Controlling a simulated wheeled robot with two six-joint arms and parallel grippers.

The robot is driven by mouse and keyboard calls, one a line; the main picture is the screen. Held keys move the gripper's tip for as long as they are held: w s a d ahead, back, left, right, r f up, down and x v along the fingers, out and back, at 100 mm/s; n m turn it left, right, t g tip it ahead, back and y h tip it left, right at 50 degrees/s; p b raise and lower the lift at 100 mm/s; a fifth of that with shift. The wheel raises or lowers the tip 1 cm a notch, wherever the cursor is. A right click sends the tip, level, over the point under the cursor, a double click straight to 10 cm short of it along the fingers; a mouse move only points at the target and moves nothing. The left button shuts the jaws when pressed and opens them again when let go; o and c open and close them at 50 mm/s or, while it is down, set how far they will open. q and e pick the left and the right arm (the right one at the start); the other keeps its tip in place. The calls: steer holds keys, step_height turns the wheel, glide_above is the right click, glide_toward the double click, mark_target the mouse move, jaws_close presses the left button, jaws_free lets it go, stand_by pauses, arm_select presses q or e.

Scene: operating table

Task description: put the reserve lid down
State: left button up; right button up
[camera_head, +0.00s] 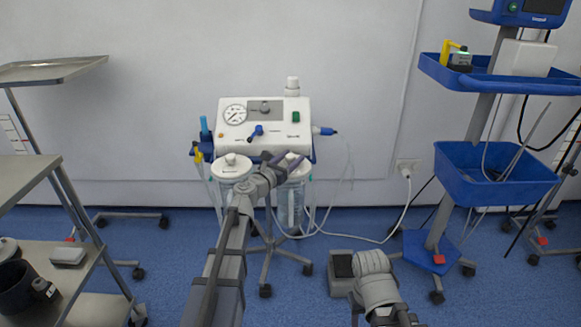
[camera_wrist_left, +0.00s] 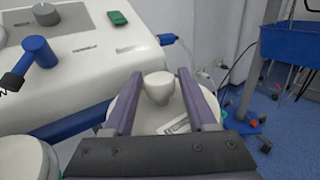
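The white round lid (camera_wrist_left: 150,118) with a raised knob (camera_wrist_left: 158,86) is under my left gripper (camera_wrist_left: 160,75) in the left wrist view. The gripper's two purple-grey fingers stand on either side of the knob, with a narrow gap visible at each side. In the head view, my left gripper (camera_head: 284,162) is over the right clear canister (camera_head: 290,203) of the suction unit. The lid appears level at the canister's top; its contact with the rim is hidden. My right gripper is not visible; only part of my right arm shows at the bottom.
The suction unit (camera_head: 265,125) stands behind the canisters. A second canister with a white lid (camera_head: 232,165) is just left. A blue-basket trolley (camera_head: 495,170) is at right, and a steel trolley (camera_head: 25,175) at left. Tubes and a cable hang right of the canisters.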

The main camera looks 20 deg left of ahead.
mark_target(291, 155)
arm_select(q)
jaws_close()
stand_by(0.5)
step_height(291, 155, up, 10)
steer(key=p, duration=1)
